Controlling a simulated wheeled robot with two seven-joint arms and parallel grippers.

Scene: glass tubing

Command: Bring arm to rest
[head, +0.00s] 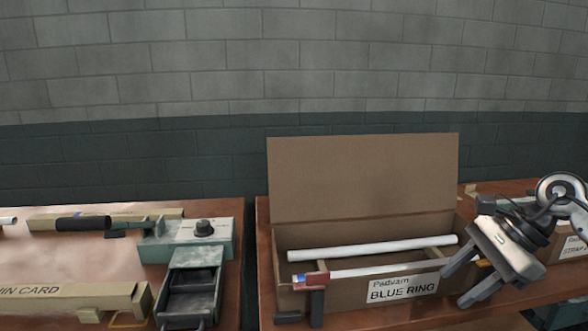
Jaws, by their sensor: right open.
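My right gripper (478,282) is at the right of the head view, over the right end of the open cardboard box (362,180). Its two dark fingers are spread apart, with no object visible between them. A white tube (372,248) lies across the inside of the box. A second white tube (380,271) lies lower, near the front wall, its left end by a red and dark fixture (317,290).
A green machine (186,246) with a black knob and open tray stands on the left table (95,257). Long cardboard boxes (70,297) lie beside it. A dark gap separates the two tables. Another labelled box (568,248) sits at the far right. A grey block wall stands behind.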

